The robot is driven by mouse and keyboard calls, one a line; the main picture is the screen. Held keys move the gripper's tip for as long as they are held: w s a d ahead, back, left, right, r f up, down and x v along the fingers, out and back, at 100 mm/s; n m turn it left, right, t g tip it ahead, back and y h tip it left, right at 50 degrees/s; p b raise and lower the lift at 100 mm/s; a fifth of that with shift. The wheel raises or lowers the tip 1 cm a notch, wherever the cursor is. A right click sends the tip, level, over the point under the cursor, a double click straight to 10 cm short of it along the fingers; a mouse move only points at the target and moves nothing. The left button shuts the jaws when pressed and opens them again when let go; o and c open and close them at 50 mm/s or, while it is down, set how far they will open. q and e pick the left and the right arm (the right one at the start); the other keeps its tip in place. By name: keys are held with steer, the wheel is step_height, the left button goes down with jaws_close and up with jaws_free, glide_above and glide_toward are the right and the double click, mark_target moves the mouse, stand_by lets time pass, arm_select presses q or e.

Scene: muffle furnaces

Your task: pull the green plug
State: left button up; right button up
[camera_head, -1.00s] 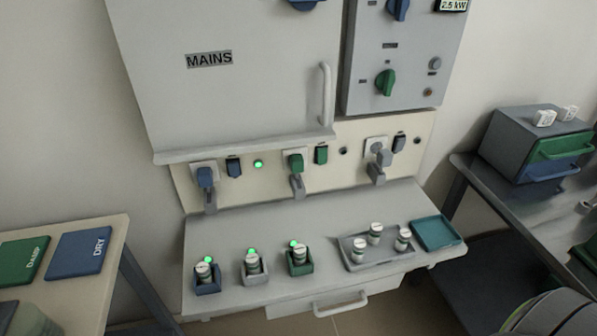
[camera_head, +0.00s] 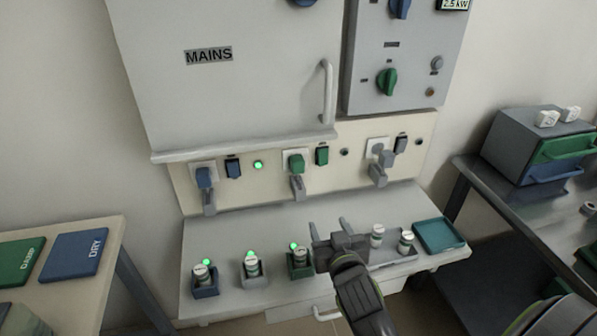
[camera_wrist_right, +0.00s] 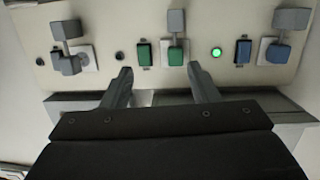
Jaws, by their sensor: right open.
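The green plug (camera_head: 296,163) sits in the middle wall socket of the cream panel, with a grey piece hanging below it. In the right wrist view the green plug (camera_wrist_right: 176,55) shows beyond the fingertips, between their lines. My right gripper (camera_head: 328,226) is open and empty, above the shelf, lower and to the right of the plug in the head view. Its two fingers also show in the wrist view (camera_wrist_right: 158,72), apart from the plug. My left gripper is not in view.
A blue plug (camera_head: 205,177) and a grey plug (camera_head: 383,157) flank it. A green switch (camera_head: 321,155) is close on its right. Small cups stand in holders on the shelf (camera_head: 240,218) below. A door handle (camera_head: 327,92) juts out above.

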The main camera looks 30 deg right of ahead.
step_height(320, 180, up, 3)
steer(key=w+a+t, duration=0.2)
steer(key=w, duration=0.1)
glide_toward(299, 167)
steer(key=x, duration=1)
